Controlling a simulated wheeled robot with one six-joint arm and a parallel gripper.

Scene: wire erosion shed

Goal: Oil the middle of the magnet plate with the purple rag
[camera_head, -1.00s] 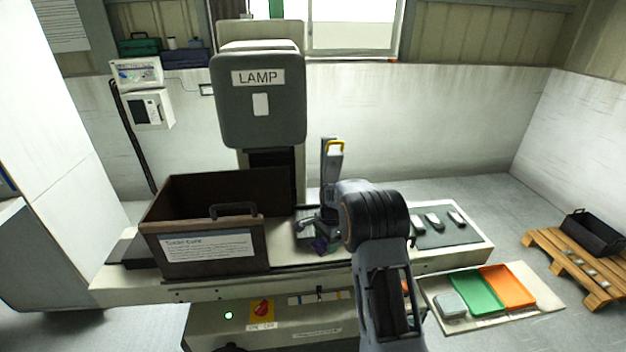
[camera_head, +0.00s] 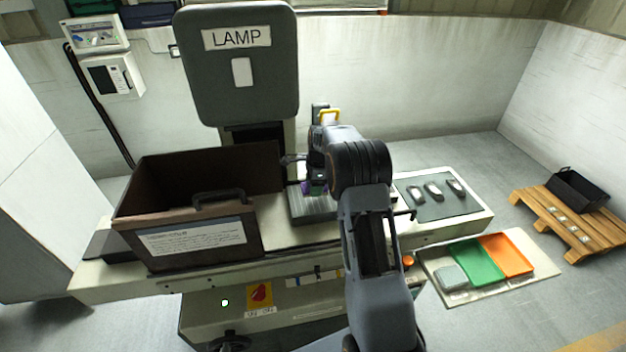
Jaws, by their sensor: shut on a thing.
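My gripper (camera_head: 314,180) is at the middle of the machine table, partly hidden behind my own arm. It is shut on the purple rag (camera_head: 306,188), of which only a small purple patch shows. The magnet plate (camera_head: 314,208) is a grey, finely lined block just right of the big brown box. The rag is over the plate's rear part; whether it touches the surface I cannot tell. My arm hides the plate's right side.
A large open brown box (camera_head: 190,240) with a handle stands left of the plate. A dark mat (camera_head: 440,207) with several small metal pieces lies at right. Green (camera_head: 478,260) and orange (camera_head: 506,254) trays sit on a low board. The LAMP housing (camera_head: 238,75) rises behind.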

